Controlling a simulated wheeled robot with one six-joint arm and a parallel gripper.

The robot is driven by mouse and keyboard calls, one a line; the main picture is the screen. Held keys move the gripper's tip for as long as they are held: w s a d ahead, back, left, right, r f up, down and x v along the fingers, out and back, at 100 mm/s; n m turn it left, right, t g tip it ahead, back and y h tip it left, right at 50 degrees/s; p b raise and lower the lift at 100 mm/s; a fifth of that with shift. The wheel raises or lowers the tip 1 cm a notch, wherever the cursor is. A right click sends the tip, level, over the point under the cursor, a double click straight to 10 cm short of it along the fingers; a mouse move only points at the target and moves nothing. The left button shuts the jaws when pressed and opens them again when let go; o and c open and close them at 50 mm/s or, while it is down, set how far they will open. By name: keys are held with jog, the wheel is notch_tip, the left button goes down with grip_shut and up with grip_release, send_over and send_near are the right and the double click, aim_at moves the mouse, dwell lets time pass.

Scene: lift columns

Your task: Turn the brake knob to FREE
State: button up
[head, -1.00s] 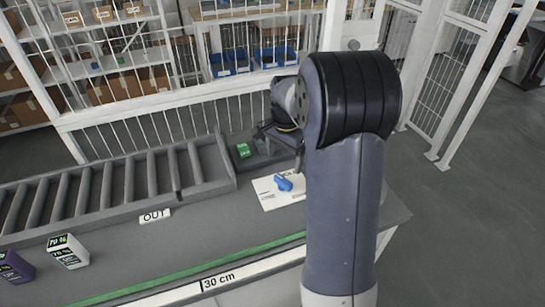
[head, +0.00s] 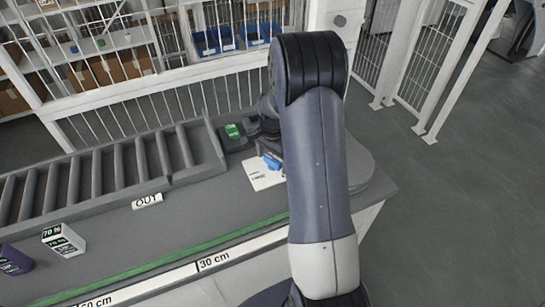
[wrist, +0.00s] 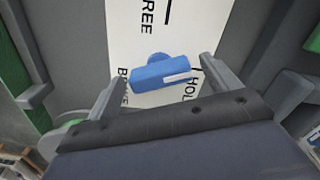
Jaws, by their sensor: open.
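The blue brake knob (wrist: 160,75) is a bar-shaped handle on a white plate (wrist: 190,25) in the wrist view. A white stripe marks its right part, near lettering that reads partly as HOLD. FREE is printed farther up the plate, beside a black line. BRAKE is printed left of the knob. My gripper (wrist: 162,67) is open, with one finger on each side of the knob and gaps visible. In the head view the knob (head: 272,161) shows beside my arm, which hides the gripper's fingers.
The plate lies on a grey bench (head: 180,225) near its right end. A roller conveyor (head: 100,180) and a green-topped item (head: 233,131) stand to the left. White fencing runs behind.

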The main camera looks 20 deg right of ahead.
jog(key=c, duration=1)
jog(key=shift+n, duration=0.3)
jog(key=shift+f+n+b, duration=0.1)
jog(key=shift+n+b, duration=0.7)
jog(key=shift+n, duration=0.2)
jog(key=n+b, duration=0.1)
jog(key=n, duration=0.2)
jog(key=n+b, duration=0.2)
jog(key=n, duration=0.5)
jog(key=shift+n, duration=0.3)
jog(key=o, duration=1)
